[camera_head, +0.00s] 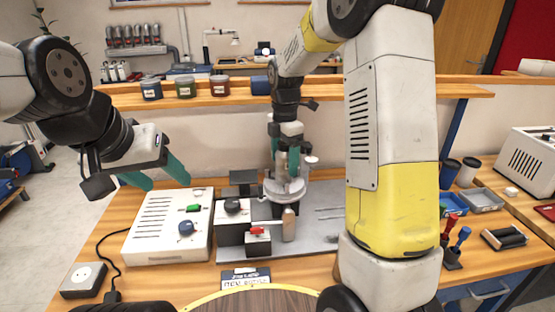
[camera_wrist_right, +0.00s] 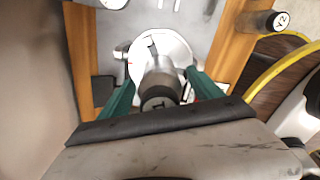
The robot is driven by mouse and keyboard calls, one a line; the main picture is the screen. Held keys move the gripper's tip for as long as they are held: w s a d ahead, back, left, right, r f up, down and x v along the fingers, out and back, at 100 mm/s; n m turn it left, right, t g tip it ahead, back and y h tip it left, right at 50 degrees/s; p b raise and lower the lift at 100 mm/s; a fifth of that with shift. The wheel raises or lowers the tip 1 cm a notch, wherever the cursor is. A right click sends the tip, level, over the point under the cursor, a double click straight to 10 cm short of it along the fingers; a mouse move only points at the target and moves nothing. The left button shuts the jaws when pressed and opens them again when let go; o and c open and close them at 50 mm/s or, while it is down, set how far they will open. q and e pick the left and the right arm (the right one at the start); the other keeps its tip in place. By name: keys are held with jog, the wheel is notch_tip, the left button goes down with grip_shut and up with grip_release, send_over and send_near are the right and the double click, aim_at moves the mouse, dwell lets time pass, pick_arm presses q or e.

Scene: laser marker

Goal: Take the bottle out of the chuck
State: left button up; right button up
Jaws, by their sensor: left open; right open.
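The chuck (camera_head: 284,191) is a pale round disc on the machine in the middle of the bench; it also shows in the right wrist view (camera_wrist_right: 177,47). A grey bottle (camera_wrist_right: 160,78) with a dark, marked cap stands at the chuck. My right gripper (camera_head: 288,163) is over the chuck with its teal fingers open. In the right wrist view the fingers lie on either side of the bottle; I cannot tell whether they touch it. The bottle's lower end is hidden. My left gripper (camera_head: 156,179) is open and empty above the white control box (camera_head: 150,238).
A second small bottle (camera_head: 289,224) stands in front of the chuck, beside a red-switched box (camera_head: 257,241). Cups (camera_head: 467,172), trays (camera_head: 482,200) and tools (camera_head: 459,240) are at right. Jars (camera_head: 186,87) line the shelf. My right arm hides part of the bench.

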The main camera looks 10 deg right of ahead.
jog(key=c, duration=1.6)
jog(key=shift+o, duration=0.2)
jog(key=shift+r, duration=0.1)
